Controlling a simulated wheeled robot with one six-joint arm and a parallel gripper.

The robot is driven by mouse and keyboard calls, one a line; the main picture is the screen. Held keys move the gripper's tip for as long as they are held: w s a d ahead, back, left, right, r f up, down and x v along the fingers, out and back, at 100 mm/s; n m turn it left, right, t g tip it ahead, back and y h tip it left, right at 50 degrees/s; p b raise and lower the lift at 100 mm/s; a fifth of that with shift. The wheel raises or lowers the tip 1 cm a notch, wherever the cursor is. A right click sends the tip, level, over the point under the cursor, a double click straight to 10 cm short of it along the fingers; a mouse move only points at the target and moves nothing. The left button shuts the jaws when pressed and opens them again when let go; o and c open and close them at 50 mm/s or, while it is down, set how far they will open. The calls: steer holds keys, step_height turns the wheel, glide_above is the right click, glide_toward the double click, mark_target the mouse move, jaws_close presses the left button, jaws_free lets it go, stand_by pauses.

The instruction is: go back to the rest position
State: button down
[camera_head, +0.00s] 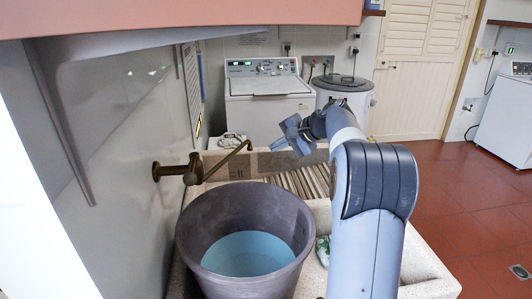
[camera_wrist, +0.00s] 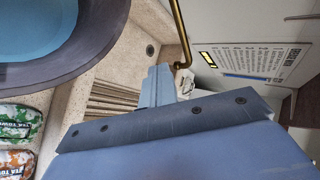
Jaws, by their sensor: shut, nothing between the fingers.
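My gripper (camera_head: 284,142) is raised above the stone washboard, to the right of the brass tap's spout. In the wrist view my gripper (camera_wrist: 158,86) has its fingers together with nothing between them. The stone washboard (camera_head: 298,182) with its ribbed slope lies below and behind the bucket. It also shows in the wrist view (camera_wrist: 112,97) beyond the fingers. My arm reaches up from the front right and bends over toward the back left.
A dark bucket (camera_head: 196,232) with blue water stands in the sink at the front. A brass tap (camera_head: 193,170) juts from the left wall. A washing machine (camera_head: 262,105) and a lidded grey bin (camera_head: 345,92) stand behind. Red floor (camera_head: 465,225) is open at right. Two packets (camera_wrist: 15,122) lie lower left in the wrist view.

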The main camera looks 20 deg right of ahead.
steer(key=shift+v, duration=0.8)
steer(key=shift+w+f, duration=0.1)
steer(key=shift+w, duration=0.05)
